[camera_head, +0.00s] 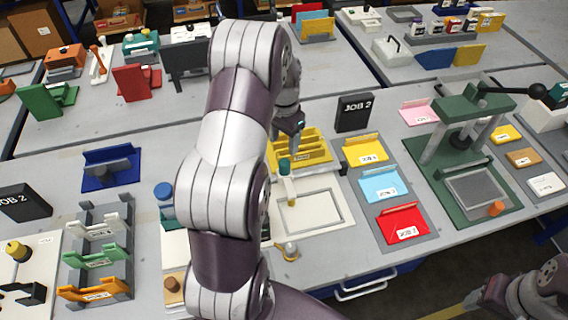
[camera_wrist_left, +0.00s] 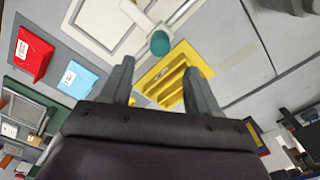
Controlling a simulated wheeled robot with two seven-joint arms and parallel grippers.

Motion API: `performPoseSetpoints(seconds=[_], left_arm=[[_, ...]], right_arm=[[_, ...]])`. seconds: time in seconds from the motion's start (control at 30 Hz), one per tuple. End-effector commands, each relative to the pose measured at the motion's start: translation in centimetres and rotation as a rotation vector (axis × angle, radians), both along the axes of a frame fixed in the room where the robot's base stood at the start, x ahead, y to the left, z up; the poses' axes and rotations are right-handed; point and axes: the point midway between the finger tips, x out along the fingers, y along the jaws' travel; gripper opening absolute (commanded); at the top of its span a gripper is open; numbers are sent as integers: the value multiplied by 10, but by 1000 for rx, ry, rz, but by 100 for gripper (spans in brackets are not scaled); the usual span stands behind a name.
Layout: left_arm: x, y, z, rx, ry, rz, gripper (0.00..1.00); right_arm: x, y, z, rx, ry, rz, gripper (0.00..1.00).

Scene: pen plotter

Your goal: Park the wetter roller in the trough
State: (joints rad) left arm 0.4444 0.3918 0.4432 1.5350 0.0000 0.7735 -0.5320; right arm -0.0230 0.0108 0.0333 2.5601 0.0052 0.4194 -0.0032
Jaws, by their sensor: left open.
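My left gripper (camera_head: 296,132) hangs above the yellow slotted rack (camera_head: 312,152), near a teal knob (camera_head: 284,165) on the cream plotter (camera_head: 312,212). In the left wrist view the left gripper (camera_wrist_left: 160,68) has its two fingers spread with nothing between them. The teal knob (camera_wrist_left: 160,42) lies just beyond the fingertips, and the yellow rack (camera_wrist_left: 168,78) shows between and behind the fingers. I cannot tell for certain which part is the wetter roller or its trough; my left arm hides part of the bench.
Yellow, blue (camera_head: 381,185) and red (camera_head: 403,222) trays stand right of the plotter. A green press (camera_head: 462,118) stands farther right. A small metal-and-yellow piece (camera_head: 287,250) sits near the front edge.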

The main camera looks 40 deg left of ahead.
Motion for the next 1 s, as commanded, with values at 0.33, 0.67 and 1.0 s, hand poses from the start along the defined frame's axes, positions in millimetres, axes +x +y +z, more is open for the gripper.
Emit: performPoseSetpoints(seconds=[0.33,0.67,1.0], left_arm=[[-1,-1,-83,-2,3,2,61],[0,0,-110,1,-2,3,61],[0,0,-110,1,-2,3,0]], right_arm=[[0,0,16,0,0,0,59],[0,0,18,0,0,0,59],[0,0,18,0,0,0,59]])
